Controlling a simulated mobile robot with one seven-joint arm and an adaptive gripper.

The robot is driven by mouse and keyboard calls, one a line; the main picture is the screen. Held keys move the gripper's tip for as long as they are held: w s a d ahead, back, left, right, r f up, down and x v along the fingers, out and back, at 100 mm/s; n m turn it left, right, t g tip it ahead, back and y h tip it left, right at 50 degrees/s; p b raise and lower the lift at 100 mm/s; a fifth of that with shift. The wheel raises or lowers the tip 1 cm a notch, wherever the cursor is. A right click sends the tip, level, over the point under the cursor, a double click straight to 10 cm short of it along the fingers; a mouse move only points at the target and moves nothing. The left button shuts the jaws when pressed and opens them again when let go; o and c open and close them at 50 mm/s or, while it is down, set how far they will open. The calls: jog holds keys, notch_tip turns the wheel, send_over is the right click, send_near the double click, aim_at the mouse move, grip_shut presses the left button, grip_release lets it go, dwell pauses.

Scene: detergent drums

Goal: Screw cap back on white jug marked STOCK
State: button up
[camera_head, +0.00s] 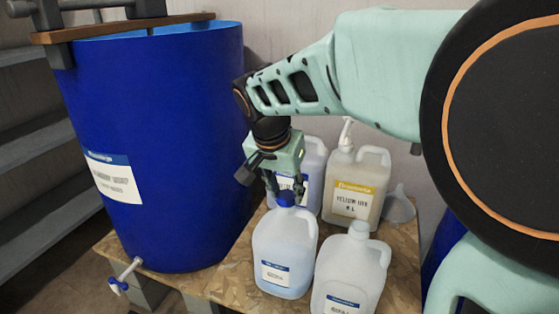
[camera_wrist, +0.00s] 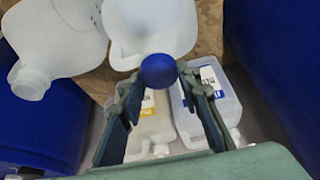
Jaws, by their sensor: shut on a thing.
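A blue cap (camera_head: 285,198) sits at the mouth of the front left white jug (camera_head: 284,245); I cannot tell whether it is threaded. My gripper (camera_head: 286,190) points down from above and is shut on this cap. In the wrist view the cap (camera_wrist: 158,71) lies between the fingertips of my gripper (camera_wrist: 158,78), over the neck of the jug (camera_wrist: 150,25). The jug stands upright, its label facing front, with lettering too small to read surely. The neck under the cap is hidden.
A second white jug (camera_head: 348,275) with a bare neck stands close on the right. Behind are a yellow-labelled pump jug (camera_head: 355,190), a blue-labelled jug (camera_head: 313,165) and a clear funnel (camera_head: 398,207). A large blue drum (camera_head: 160,130) stands left of the wooden board (camera_head: 225,290).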

jog(key=m, duration=0.3)
jog(key=m+g+h, duration=0.1)
jog(key=shift+s+a+f, duration=0.1)
jog(key=shift+f, duration=0.15)
jog(key=m+g+h+p, duration=0.1)
jog(key=m, duration=0.3)
jog(key=shift+r, duration=0.1)
jog(key=shift+m+g+p, duration=0.5)
jog(key=shift+m+g, duration=0.1)
jog(key=shift+m, duration=0.4)
jog(key=o, duration=1)
jog(key=shift+c, duration=0.2)
jog(key=shift+o, duration=0.3)
jog(key=shift+w+r, duration=0.15)
jog(key=shift+w, duration=0.05)
